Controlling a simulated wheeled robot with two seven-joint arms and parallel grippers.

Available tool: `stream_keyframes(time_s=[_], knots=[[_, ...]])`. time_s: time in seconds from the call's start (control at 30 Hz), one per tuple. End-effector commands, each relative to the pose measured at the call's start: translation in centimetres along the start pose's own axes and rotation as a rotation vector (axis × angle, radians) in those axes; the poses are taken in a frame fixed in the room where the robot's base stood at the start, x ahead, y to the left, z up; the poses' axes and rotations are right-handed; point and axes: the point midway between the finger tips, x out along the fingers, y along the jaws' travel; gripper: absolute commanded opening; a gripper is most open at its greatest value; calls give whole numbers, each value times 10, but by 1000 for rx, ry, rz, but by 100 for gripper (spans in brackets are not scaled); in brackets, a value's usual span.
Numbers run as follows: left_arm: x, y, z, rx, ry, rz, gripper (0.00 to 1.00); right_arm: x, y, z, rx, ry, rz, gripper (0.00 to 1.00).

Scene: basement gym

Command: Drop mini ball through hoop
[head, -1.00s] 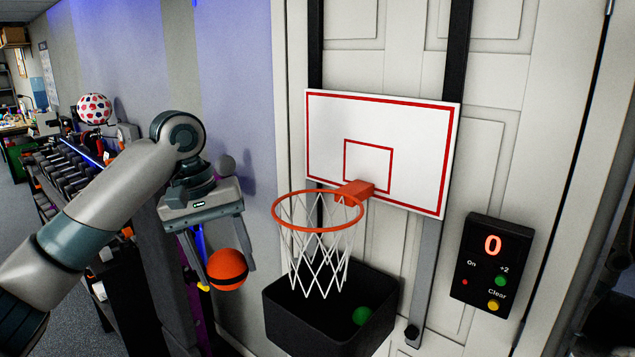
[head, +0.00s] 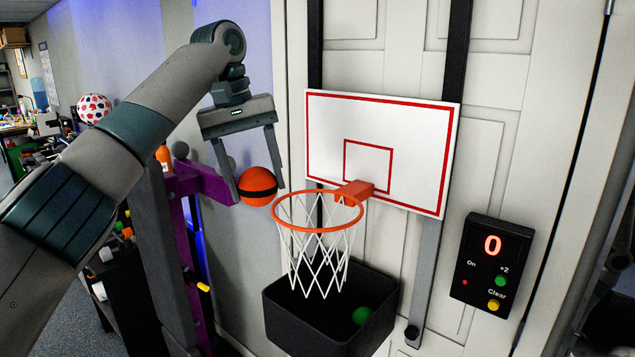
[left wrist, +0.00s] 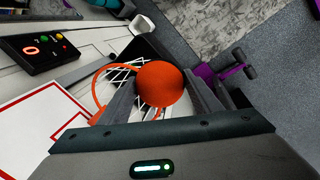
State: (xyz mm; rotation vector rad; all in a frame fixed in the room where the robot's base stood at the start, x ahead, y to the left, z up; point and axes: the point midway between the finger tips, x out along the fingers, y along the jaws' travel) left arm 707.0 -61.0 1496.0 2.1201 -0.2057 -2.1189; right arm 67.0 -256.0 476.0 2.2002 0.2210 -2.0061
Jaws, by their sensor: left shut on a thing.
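The orange mini ball (head: 257,186) with a black band is held between the fingers of my left gripper (head: 259,188), which is shut on it. The ball is at the upper left of the orange hoop (head: 318,229), close to its left rim in the head view. The hoop has a white net and is fixed to a white backboard (head: 380,120) with red lines. In the left wrist view the ball (left wrist: 160,83) sits between the fingertips and covers part of the hoop (left wrist: 98,92) and net. My right gripper is not in view.
A black bin (head: 310,325) stands under the net with a green ball (head: 362,315) in it. A scoreboard (head: 486,264) showing 0 hangs on the door at right. A purple rack (head: 190,182) stands behind my left arm.

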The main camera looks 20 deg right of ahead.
Motion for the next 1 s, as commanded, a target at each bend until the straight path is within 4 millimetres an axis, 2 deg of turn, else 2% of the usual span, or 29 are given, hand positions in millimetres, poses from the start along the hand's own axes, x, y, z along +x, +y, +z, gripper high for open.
stream_keyframes(time_s=[0.3, 1.0], knots=[[-9, 8, -5, 1, -1, -1, 37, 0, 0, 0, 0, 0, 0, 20], [-8, 6, -7, -2, -1, -1, 37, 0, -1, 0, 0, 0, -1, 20]])
